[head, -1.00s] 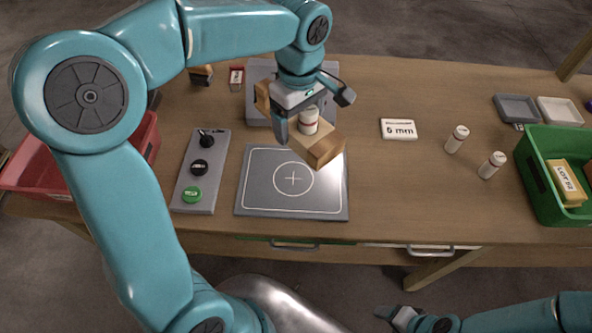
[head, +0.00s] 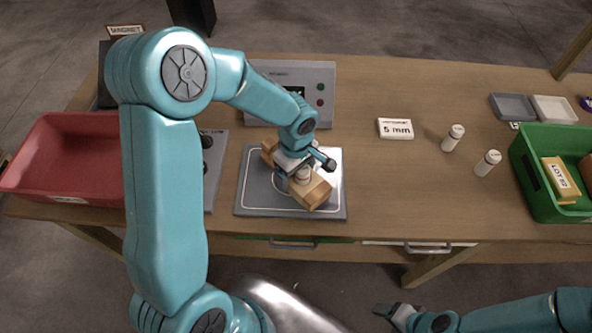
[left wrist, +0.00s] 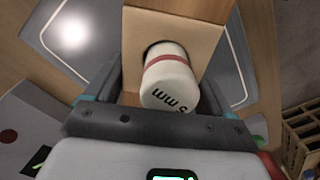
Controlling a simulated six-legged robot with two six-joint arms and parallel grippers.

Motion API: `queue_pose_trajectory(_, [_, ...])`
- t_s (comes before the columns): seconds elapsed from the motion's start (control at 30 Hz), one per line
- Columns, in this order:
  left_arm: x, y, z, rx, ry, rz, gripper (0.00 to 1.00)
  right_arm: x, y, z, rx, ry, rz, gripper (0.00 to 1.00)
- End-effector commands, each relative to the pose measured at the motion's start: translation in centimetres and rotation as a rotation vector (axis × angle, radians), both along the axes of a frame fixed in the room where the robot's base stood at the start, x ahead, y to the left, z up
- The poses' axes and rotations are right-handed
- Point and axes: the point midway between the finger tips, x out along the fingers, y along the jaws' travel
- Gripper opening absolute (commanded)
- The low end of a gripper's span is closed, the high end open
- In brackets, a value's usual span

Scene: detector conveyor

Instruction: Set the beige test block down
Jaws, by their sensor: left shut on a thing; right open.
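The beige test block (head: 316,194) is in my left gripper (head: 295,170), whose jaws are shut on it. A white cylinder with a red band (head: 302,175) sits in the block's top; in the left wrist view the cylinder (left wrist: 170,82) reads "5 mm" and the block (left wrist: 205,30) shows around it. The block is over the grey plate (head: 250,204) with its white outline, low and turned at an angle. I cannot tell whether it touches the plate. My right gripper (head: 386,312) is open and empty in front of the table.
A grey device (head: 318,85) with a small screen stands behind the plate. A red bin (head: 75,125) is at left, a green bin (head: 535,200) at right.

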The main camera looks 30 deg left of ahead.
Motion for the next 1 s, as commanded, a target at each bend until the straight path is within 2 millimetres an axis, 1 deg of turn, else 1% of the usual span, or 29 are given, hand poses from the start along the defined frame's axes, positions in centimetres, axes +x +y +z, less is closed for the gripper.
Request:
queue_pose_trajectory(0.17, [0.0, 0.0, 0.1, 0.001, -0.001, 0.001, 0.44, 0.0, 0.0, 0.0, 0.000, 0.000, 0.000, 0.65])
queue_pose_trajectory(0.33, [0.0, 0.0, -0.4, 0.001, -0.001, 0.001, 0.44, 0.0, 0.0, -0.6, 0.000, 0.000, 0.000, 0.65])
queue_pose_trajectory(0.37, [0.0, 0.0, -0.2, 0.000, 0.000, 0.000, 0.93, 0.0, 0.0, -0.4, 0.000, 0.000, 0.000, 0.65])
queue_pose_trajectory(0.4, [0.0, 0.0, -0.2, 0.000, 0.000, 0.000, 1.00, 0.0, 0.0, -0.4, 0.000, 0.000, 0.000, 0.65])
queue_pose_trajectory(0.6, [0.0, 0.0, -0.1, 0.000, 0.000, 0.001, 1.00, 0.0, 0.0, -0.3, 0.000, 0.000, 0.000, 0.65])
queue_pose_trajectory(0.7, [0.0, 0.0, 0.4, 0.000, 0.000, 0.000, 1.00, 0.0, 0.0, 0.3, 0.000, 0.000, 0.000, 0.65])
queue_pose_trajectory(0.73, [0.0, 0.0, 0.5, 0.001, -0.002, 0.001, 1.00, 0.0, 0.0, 0.1, 0.000, 0.000, 0.000, 0.65])
queue_pose_trajectory(0.77, [0.1, 0.0, 0.9, 0.001, -0.003, 0.002, 1.00, 0.0, 0.0, 0.0, 0.000, 0.000, 0.000, 0.65])
queue_pose_trajectory(0.87, [0.1, 0.0, 3.0, 0.001, -0.008, 0.002, 1.00, 0.0, 0.0, -0.2, 0.000, 0.000, 0.000, 0.65])
queue_pose_trajectory(1.0, [0.1, 0.0, 6.4, 0.000, -0.007, 0.002, 1.00, 0.0, 0.0, -0.5, 0.000, 0.000, 0.000, 0.65])
